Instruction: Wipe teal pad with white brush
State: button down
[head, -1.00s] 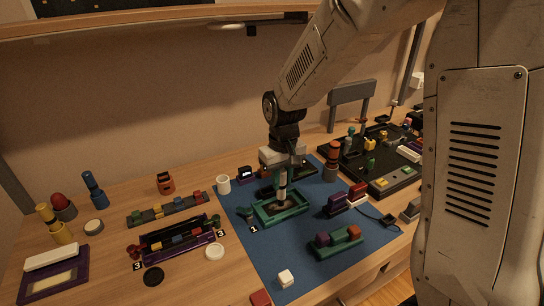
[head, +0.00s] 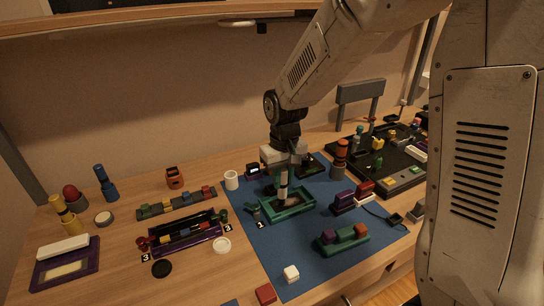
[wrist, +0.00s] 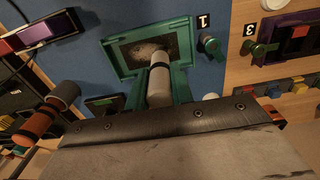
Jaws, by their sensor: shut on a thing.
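The teal pad (head: 309,205) is a teal-framed tray with a dark inner face, lying on the blue mat beside a "1" label. In the wrist view the pad (wrist: 117,54) shows a pale grey smudge on its dark face. My gripper (head: 283,174) is shut on the white brush (head: 283,187) and holds it roughly upright over the pad. The brush (wrist: 160,76) also shows in the wrist view, its far end over the dark face. I cannot tell whether the brush touches the pad.
The blue mat (head: 270,250) also bears a green holder (head: 345,241) and purple block (head: 343,203). A white mug (head: 231,180) stands left of the pad. A purple tray (head: 186,240) lies farther left, and a black tray (head: 395,178) at right. Bare mat lies in front of the pad.

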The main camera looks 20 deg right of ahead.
jog(key=shift+s+a, duration=0.15)
jog(key=shift+a, duration=0.7)
notch_tip(320, 180, up, 8)
jog(key=shift+a, duration=0.15)
